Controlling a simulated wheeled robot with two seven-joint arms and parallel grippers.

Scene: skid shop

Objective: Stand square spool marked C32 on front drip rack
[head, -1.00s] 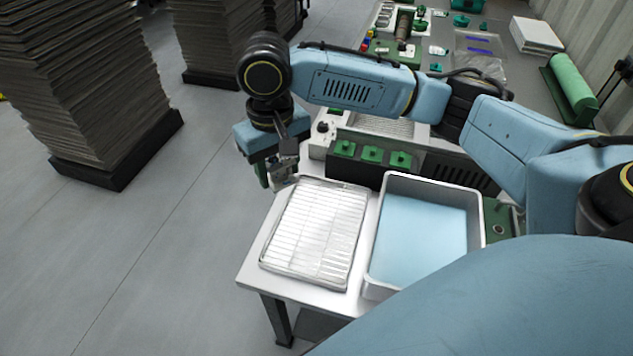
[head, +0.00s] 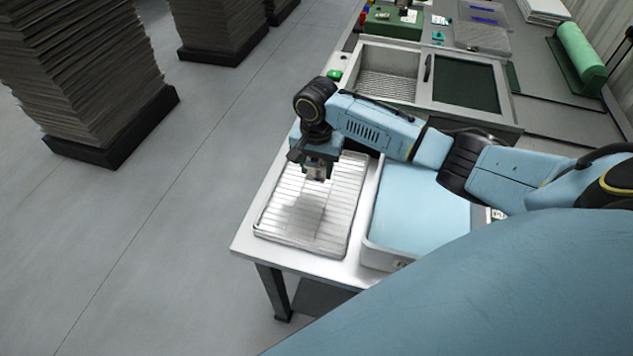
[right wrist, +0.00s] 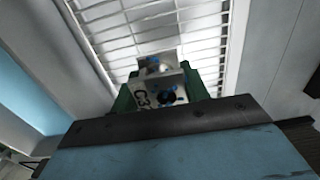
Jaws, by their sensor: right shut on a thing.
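My right gripper (head: 316,176) points down over the far part of the front drip rack (head: 290,225), a white wire grid in a shallow tray. It is shut on the square spool, a small pale metal block. In the right wrist view the spool (right wrist: 147,98) sits between green fingers (right wrist: 165,88), with "C3" and part of another character readable, plus blue spots and a dark round hole. The rack's wires (right wrist: 130,25) show behind it. Whether the spool touches the rack cannot be told. My left gripper is not in view.
A tray of light blue liquid or lining (head: 415,205) stands right of the rack, under my right arm. Behind are a basin with a grid (head: 388,78) and a dark green panel (head: 465,84). The near part of the rack is bare. Floor lies left of the bench.

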